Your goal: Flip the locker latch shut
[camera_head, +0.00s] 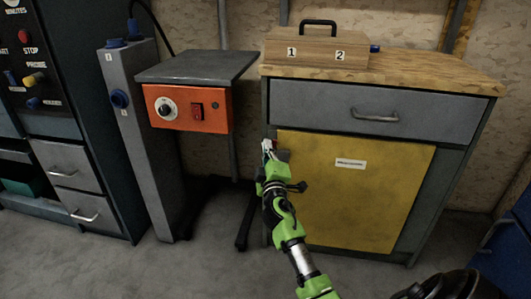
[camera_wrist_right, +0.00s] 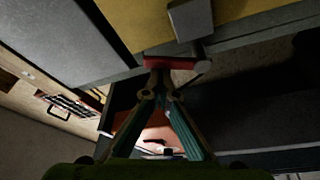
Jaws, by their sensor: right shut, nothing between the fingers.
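The locker is a grey cabinet with a yellow door (camera_head: 353,195) that sits flush in its frame. Its latch is at the door's upper left edge, mostly hidden behind my right gripper (camera_head: 268,149) in the head view. In the right wrist view a red latch bar (camera_wrist_right: 172,63) lies just beyond the tips of my right gripper (camera_wrist_right: 161,82), and a grey block (camera_wrist_right: 190,19) stands on the yellow door beside it. My right gripper is shut and empty, at or very close to the bar; contact is unclear. My left gripper is not in view.
A drawer (camera_head: 378,110) with a handle is above the door, under a wooden top (camera_head: 440,78) carrying a wooden box (camera_head: 318,48). An orange control box (camera_head: 188,108) and grey post (camera_head: 140,140) stand to the left. The floor in front is clear.

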